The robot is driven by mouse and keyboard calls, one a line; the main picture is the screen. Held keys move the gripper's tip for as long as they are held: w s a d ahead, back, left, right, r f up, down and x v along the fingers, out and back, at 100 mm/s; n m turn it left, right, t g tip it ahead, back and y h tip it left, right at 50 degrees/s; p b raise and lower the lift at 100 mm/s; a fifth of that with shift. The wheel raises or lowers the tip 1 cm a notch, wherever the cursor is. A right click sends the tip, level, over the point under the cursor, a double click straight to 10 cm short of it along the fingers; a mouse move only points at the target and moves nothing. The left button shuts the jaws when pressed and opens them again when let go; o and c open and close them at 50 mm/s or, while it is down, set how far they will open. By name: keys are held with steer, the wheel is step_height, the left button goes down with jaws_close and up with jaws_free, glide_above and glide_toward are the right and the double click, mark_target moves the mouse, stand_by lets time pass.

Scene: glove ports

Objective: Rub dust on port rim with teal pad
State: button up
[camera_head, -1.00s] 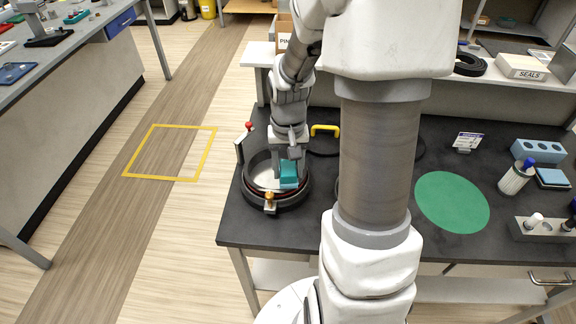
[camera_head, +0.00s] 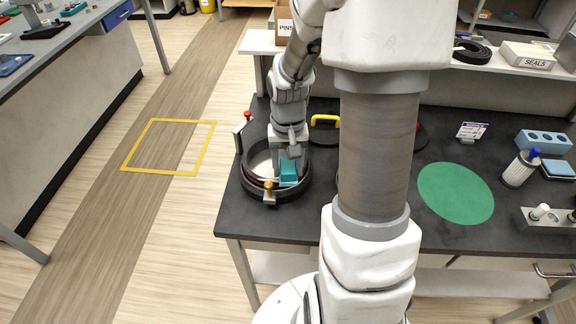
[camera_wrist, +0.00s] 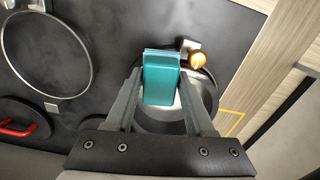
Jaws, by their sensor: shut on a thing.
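The port (camera_head: 247,186) is a dark round ring with a pale inner surface, at the left end of the dark bench. My gripper (camera_head: 289,160) points down over the right part of the port. It is shut on the teal pad (camera_head: 288,172), which sits within the ring's outline. In the wrist view the pad (camera_wrist: 161,80) is between the two fingers, with part of the port (camera_wrist: 208,92) showing behind it. An orange-brown knob (camera_wrist: 197,60) is on the rim beside the pad. I cannot make out dust, or whether the pad touches the rim.
A red-tipped latch (camera_head: 246,118) stands at the port's far left. A yellow handle (camera_head: 325,119) is behind my gripper. A green disc (camera_head: 455,193), a white bottle (camera_head: 520,168) and a blue block (camera_head: 543,143) are at the right. In the wrist view a metal ring (camera_wrist: 88,80) lies at the left.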

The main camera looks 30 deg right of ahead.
steer(key=shift+f+b, duration=0.8)
steer(key=shift+f, duration=0.25)
